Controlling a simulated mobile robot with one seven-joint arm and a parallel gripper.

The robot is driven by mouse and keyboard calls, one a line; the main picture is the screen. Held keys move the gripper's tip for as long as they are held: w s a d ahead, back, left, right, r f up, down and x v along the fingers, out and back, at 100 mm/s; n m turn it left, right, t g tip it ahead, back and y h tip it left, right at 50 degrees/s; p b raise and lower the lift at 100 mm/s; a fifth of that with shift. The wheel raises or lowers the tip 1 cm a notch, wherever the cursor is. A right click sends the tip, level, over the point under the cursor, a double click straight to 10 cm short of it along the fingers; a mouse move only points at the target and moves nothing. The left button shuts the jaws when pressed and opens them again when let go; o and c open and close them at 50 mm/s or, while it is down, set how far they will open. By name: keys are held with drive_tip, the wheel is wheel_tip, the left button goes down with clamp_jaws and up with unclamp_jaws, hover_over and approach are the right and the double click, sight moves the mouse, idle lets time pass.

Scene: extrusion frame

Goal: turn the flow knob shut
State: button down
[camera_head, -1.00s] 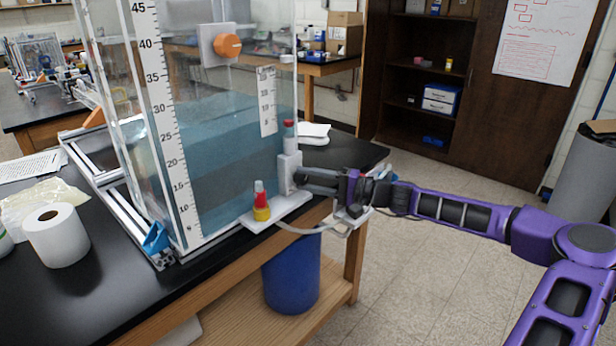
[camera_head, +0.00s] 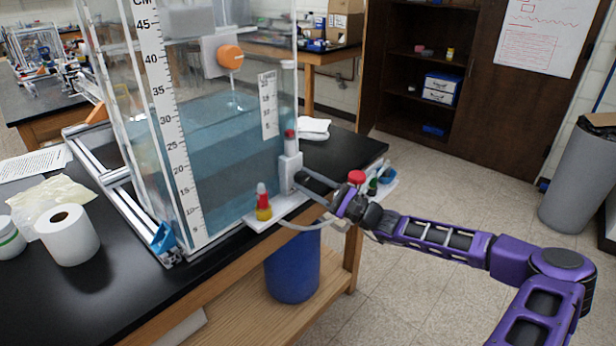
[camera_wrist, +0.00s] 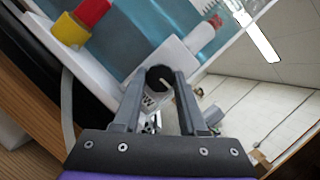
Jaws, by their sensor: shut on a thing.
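The flow knob (camera_wrist: 159,78) is a dark round knob with a pale line on its face, at the white block on the tank's lower right corner. In the wrist view it lies between the two fingertips of my gripper (camera_wrist: 158,84), which is shut on it. In the head view my gripper (camera_head: 304,183) reaches the white block (camera_head: 290,170) from the right, and its fingers hide the knob. The clear tank (camera_head: 205,190) holds blue water.
A red-and-yellow fitting (camera_head: 263,203) stands on the white ledge (camera_head: 268,220) left of the gripper. A red cap (camera_head: 356,177) and a green one lie beyond my wrist. A hose loops under the gripper. A blue barrel (camera_head: 293,268) stands below the table edge.

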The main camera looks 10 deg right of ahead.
drive_tip(key=shift+m, duration=0.5)
drive_tip(key=shift+c, duration=2.2)
unclamp_jaws()
drive_tip(key=v, duration=1.7)
drive_tip(key=shift+s+f+b, duration=0.2)
drive_tip(key=shift+s+b, duration=0.05)
drive_tip(key=shift+b, duration=0.05)
